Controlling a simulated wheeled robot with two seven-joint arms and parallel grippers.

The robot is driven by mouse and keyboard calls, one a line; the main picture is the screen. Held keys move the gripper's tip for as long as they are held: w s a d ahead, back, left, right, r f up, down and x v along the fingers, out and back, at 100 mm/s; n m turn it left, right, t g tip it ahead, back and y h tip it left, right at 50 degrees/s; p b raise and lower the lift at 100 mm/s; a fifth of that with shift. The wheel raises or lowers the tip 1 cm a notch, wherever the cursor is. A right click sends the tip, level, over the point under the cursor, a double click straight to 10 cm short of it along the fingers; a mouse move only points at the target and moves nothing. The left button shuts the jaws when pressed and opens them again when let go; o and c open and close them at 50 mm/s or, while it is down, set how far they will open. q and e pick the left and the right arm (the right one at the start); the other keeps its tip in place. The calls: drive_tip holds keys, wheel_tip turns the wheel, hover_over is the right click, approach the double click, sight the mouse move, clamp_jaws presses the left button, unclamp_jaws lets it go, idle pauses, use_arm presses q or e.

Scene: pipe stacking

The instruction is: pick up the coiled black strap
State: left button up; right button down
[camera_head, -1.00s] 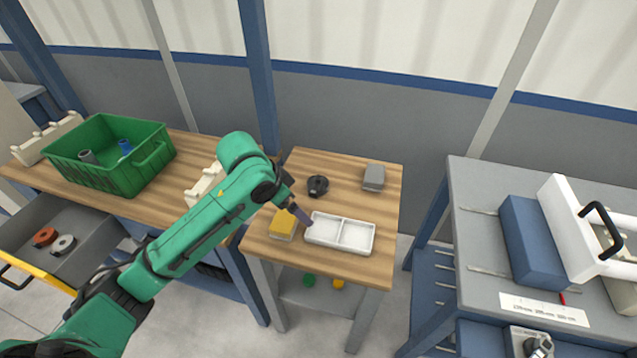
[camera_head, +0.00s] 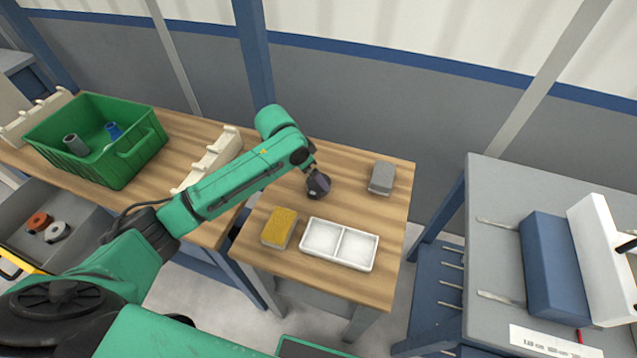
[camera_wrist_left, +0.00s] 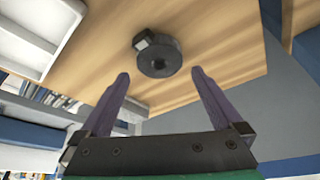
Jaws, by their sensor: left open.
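The coiled black strap (camera_wrist_left: 158,57) lies on the small wooden table, seen just beyond my left gripper's fingertips in the left wrist view. In the head view the strap (camera_head: 318,187) is a dark round shape at the end of my left arm, partly covered by the gripper. My left gripper (camera_wrist_left: 160,78) is open, with its two purple fingers apart and nothing between them. In the head view the left gripper (camera_head: 316,176) is over the strap. Whether it touches the strap I cannot tell. My right gripper is not in view.
A yellow sponge (camera_head: 279,228), a white two-compartment tray (camera_head: 340,262) and a grey block (camera_head: 382,177) are on the same table (camera_head: 300,266). A green crate (camera_head: 120,170) stands on the bench at left. A grey workbench (camera_head: 490,260) with a blue block is at right.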

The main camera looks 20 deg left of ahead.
sight(318, 186)
use_arm(q)
drive_tip(key=x, duration=0.4)
drive_tip(key=shift+w+d+f+p, duration=0.1)
drive_tip(key=shift+w+f+p, duration=0.05)
drive_tip(key=shift+p, duration=0.15)
drive_tip(key=shift+f, duration=0.2)
drive_tip(key=shift+c, duration=0.6)
drive_tip(key=shift+r, duration=0.1)
drive_tip(key=c, duration=1.1)
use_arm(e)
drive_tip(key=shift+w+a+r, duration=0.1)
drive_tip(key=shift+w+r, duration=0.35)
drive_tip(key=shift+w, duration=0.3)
